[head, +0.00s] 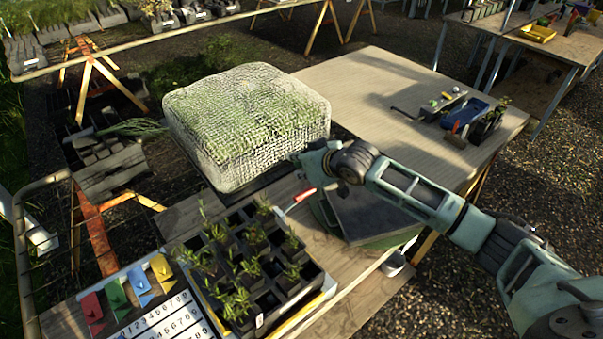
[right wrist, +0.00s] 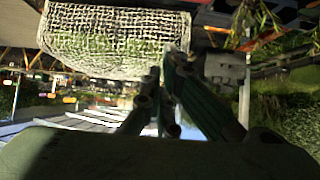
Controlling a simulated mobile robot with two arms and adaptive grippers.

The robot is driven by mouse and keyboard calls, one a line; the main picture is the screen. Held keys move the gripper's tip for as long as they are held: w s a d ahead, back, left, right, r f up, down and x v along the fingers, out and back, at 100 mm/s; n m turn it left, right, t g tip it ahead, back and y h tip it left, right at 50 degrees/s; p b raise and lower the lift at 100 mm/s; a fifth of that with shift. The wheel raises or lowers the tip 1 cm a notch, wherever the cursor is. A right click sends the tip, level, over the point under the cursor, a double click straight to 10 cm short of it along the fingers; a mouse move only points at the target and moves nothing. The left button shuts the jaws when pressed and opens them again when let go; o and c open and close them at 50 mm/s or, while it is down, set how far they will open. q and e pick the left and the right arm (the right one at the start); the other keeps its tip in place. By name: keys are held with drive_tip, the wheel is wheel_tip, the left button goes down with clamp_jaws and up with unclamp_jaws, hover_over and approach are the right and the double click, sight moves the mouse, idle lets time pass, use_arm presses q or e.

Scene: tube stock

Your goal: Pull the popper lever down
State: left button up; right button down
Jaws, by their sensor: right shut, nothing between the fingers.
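My right gripper (head: 303,157) reaches in from the right in the head view. Its fingers are shut and empty, close to the right side of the net-covered block. In the right wrist view the shut fingers (right wrist: 165,85) are seen near the netting. A short red handle (head: 304,194), which looks like the popper lever's grip, sticks out just below the gripper, apart from the fingers. A dark grey plate over a green base (head: 375,215), probably the popper, lies right of the handle, partly under my right arm. The joint between handle and base is hidden. My left gripper is not in view.
The large net-covered block (head: 245,120) stands at the back left. A dark plant tray (head: 262,300) with seedlings is in front, beside coloured tags (head: 115,292) and a number sheet (head: 165,318). Tools and a blue bin (head: 467,113) lie at the back right. The tabletop (head: 345,85) behind is mostly clear.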

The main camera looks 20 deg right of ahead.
drive_tip(key=shift+s+d+f+p, duration=0.1)
drive_tip(key=shift+s+f+p, duration=0.15)
drive_tip(key=shift+f+p, duration=0.3)
drive_tip(key=shift+s+d+f+p, duration=0.1)
drive_tip(key=shift+s+f+p, duration=0.1)
drive_tip(key=shift+f+p, duration=0.4)
drive_tip(key=shift+s+d+f+p, duration=0.1)
drive_tip(key=shift+s+f+p, duration=0.2)
drive_tip(key=shift+f, duration=0.4)
drive_tip(key=shift+w+a+f, duration=0.1)
drive_tip(key=shift+w, duration=0.1)
